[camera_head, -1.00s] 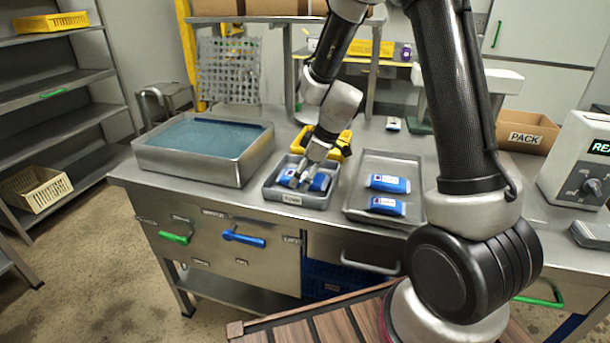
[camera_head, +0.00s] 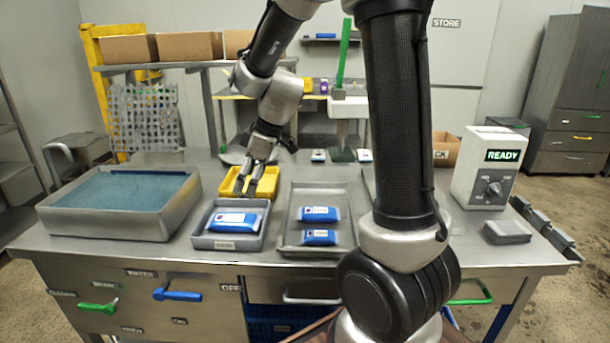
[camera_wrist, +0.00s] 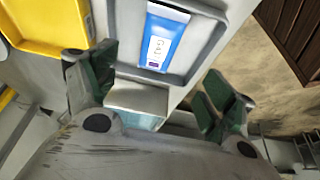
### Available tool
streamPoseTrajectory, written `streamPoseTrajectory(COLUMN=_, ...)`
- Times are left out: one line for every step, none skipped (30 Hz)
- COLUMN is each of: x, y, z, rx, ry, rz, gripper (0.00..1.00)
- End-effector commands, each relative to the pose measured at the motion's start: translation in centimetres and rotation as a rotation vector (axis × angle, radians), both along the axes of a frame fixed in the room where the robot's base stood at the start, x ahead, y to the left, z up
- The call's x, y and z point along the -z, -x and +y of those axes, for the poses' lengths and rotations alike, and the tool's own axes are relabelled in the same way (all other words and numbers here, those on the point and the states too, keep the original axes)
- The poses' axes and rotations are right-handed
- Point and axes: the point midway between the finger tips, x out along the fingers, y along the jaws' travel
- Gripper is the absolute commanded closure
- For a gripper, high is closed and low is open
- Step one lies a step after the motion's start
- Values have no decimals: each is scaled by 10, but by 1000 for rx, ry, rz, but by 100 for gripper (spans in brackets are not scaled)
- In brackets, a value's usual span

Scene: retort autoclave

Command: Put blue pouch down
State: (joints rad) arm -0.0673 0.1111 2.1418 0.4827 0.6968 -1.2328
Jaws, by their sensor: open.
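A blue pouch (camera_head: 233,221) with a white label lies flat in the small grey tray (camera_head: 228,243) on the steel bench. The pouch also shows in the wrist view (camera_wrist: 163,40), in its tray beyond my fingers. My gripper (camera_head: 257,187) is open and empty, above and behind the small tray, near the yellow tray (camera_head: 268,184). In the wrist view its two green-padded fingers (camera_wrist: 158,95) stand wide apart with nothing between them. Two more blue pouches, a rear one (camera_head: 319,214) and a front one (camera_head: 318,237), lie in the larger grey tray (camera_head: 287,232) to the right.
A water-filled basin (camera_head: 110,226) stands on the left of the bench. A device reading READY (camera_head: 485,170) stands at the right. A perforated rack (camera_head: 145,117) and a shelf with cardboard boxes (camera_head: 190,46) are behind. My arm hides part of the bench right of the larger tray.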

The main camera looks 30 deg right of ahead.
Motion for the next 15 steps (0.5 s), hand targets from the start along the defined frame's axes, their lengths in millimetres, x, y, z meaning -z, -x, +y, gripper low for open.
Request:
streamPoseTrajectory(x=-10, y=8, z=-4, rx=25, ry=1, rz=-1, gripper=16)
streamPoseTrajectory(x=-17, y=15, z=-7, rx=51, ry=1, rz=1, gripper=16)
streamPoseTrajectory(x=-28, y=26, z=-12, rx=92, ry=3, rz=6, gripper=16)
streamPoseTrajectory(x=-37, y=37, z=-17, rx=129, ry=3, rz=11, gripper=16)
streamPoseTrajectory(x=-46, y=49, z=-22, rx=171, ry=5, rz=14, gripper=16)
streamPoseTrajectory(x=-58, y=66, z=-30, rx=232, ry=6, rz=21, gripper=16)
streamPoseTrajectory(x=-66, y=80, z=-36, rx=281, ry=9, rz=25, gripper=16)
streamPoseTrajectory(x=-73, y=94, z=-42, rx=333, ry=11, rz=30, gripper=16)
streamPoseTrajectory(x=-82, y=112, z=-50, rx=404, ry=13, rz=33, gripper=16)
streamPoseTrajectory(x=-87, y=126, z=-56, rx=457, ry=16, rz=36, gripper=16)
streamPoseTrajectory(x=-91, y=140, z=-62, rx=511, ry=18, rz=36, gripper=16)
streamPoseTrajectory(x=-96, y=157, z=-70, rx=579, ry=18, rz=36, gripper=16)
streamPoseTrajectory(x=-98, y=169, z=-75, rx=629, ry=20, rz=36, gripper=16)
streamPoseTrajectory(x=-100, y=180, z=-80, rx=676, ry=19, rz=34, gripper=16)
streamPoseTrajectory(x=-102, y=193, z=-86, rx=735, ry=19, rz=31, gripper=16)
